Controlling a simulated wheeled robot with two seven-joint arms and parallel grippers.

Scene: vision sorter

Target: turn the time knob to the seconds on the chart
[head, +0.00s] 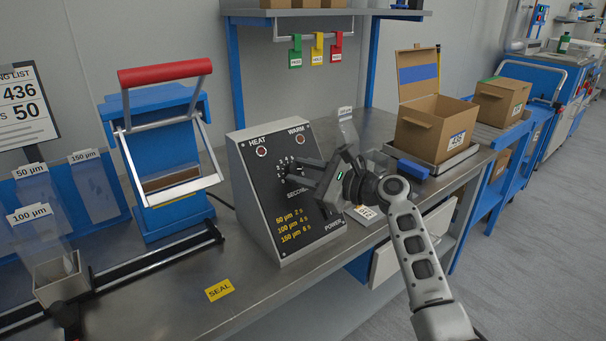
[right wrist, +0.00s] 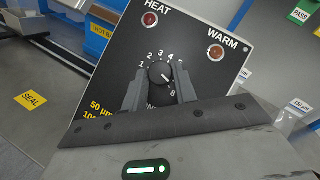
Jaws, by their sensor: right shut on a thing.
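The control box (head: 262,205) stands on the bench with a sloped black face. Its round black time knob (right wrist: 160,72) sits in a ring of white numbers, under the word HEAT. A pale mark on the knob appears to point to the lower right; its exact number is unclear. My right gripper (head: 291,174) is shut on the knob, one finger on each side. The fingers hide part of the dial. The yellow chart (head: 296,224) on the box's face lists 50 µm 2 s, 100 µm 4 s and 150 µm with a blurred number. My left gripper is not in view.
A blue sealer (head: 165,150) with a red handle stands left of the box. Film sheets labelled by thickness (head: 45,228) are at the far left. A list on the wall (head: 22,105) shows 436 and 50. An open carton (head: 425,130) stands at right.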

